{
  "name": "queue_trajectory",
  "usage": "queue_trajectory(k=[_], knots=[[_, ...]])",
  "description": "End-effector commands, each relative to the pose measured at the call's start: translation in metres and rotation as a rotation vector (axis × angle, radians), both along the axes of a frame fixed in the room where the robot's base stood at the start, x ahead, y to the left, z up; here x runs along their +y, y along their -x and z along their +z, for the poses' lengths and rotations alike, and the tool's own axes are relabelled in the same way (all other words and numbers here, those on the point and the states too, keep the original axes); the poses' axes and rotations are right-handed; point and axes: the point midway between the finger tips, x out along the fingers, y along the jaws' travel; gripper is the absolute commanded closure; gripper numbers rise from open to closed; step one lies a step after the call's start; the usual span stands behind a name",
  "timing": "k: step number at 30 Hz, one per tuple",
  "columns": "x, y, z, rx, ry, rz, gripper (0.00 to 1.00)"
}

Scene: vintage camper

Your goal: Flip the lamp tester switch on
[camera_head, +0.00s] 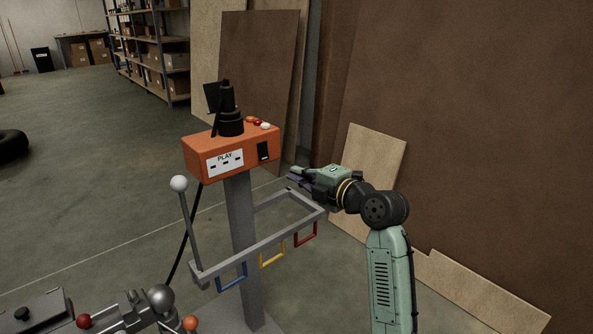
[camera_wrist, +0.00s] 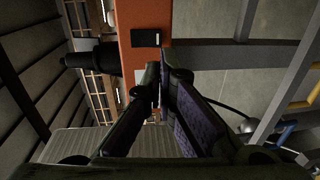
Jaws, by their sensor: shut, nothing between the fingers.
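An orange box (camera_head: 198,163) with a white "PLAY" label (camera_head: 225,162) sits on top of a grey post. A black rocker switch (camera_head: 263,151) is on its face, right of the label. In the wrist view the switch (camera_wrist: 146,38) shows as a dark rectangle on the orange box (camera_wrist: 140,62). I cannot tell which way the rocker is tipped. My gripper (camera_head: 291,174) is to the right of the box and slightly below the switch, apart from it. In the wrist view its fingers (camera_wrist: 160,74) are together and empty, pointing toward the box just below the switch.
A black fixture (camera_head: 230,115) and small red and white knobs (camera_head: 258,123) top the box. A grey frame (camera_head: 250,252) with coloured handles and a white-balled lever (camera_head: 179,184) stands below. Boards (camera_head: 372,165) lean behind my arm. The floor at left is open.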

Motion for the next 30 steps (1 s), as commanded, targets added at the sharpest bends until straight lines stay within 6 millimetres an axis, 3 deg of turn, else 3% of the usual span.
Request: queue_trajectory(k=[9, 15, 30], knots=[[0.041, -0.055, -0.006, 0.002, 0.000, 0.003, 1.00], [0.058, -0.080, -0.010, 0.002, 0.001, 0.000, 1.00], [0.066, -0.091, -0.014, 0.001, 0.000, 0.000, 1.00]])
